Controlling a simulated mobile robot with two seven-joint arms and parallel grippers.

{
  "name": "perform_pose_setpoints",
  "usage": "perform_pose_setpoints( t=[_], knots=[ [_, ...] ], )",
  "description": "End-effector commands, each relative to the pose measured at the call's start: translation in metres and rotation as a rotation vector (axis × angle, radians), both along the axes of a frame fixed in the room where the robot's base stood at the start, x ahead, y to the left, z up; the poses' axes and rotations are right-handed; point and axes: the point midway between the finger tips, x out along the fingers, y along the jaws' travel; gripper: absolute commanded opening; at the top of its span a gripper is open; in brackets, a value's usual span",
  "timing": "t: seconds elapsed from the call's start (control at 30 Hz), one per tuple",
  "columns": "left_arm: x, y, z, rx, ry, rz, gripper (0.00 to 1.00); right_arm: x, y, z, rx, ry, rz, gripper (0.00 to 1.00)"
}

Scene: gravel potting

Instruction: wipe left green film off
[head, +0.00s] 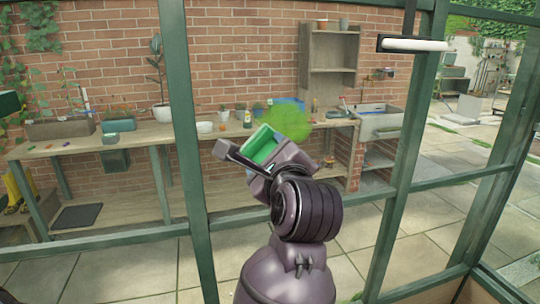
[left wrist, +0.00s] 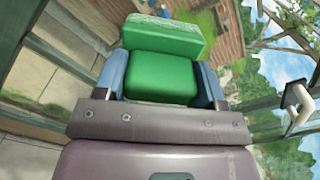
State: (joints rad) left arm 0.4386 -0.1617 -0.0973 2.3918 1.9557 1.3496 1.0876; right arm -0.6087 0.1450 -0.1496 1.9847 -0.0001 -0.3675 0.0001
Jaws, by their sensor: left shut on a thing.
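My left gripper (head: 250,157) is raised in front of the greenhouse glass, shut on a green sponge (head: 265,146). In the left wrist view the sponge (left wrist: 160,76) sits between the two fingers, with a lighter green face at its far end. A patch of green film (head: 292,121) shows on the pane just above and right of the sponge in the head view. The sponge partly overlaps the patch's lower left; I cannot tell whether it touches the glass. My right gripper is not in view.
Green frame posts stand left (head: 180,120) and right (head: 418,130) of the pane, with a lower rail (head: 110,238). A white handle (head: 413,45) juts out at the upper right. Behind the glass are a wooden potting bench (head: 75,146) and a brick wall.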

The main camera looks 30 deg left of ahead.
Motion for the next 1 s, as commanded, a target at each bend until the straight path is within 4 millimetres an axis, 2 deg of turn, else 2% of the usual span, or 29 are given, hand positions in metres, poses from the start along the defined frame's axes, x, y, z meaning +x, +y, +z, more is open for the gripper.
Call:
perform_pose_setpoints(
  t=[0.23, 0.6, 1.0],
  knots=[
    [0.011, 0.013, 0.001, 0.003, -0.001, 0.001, 0.45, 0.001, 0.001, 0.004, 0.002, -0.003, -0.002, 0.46],
    [0.032, 0.037, 0.0, 0.003, -0.001, 0.0, 0.45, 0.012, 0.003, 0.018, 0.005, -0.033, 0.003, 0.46],
    [0.038, 0.044, 0.0, 0.001, -0.001, -0.001, 0.45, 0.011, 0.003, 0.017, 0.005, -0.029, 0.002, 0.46]
  ],
)
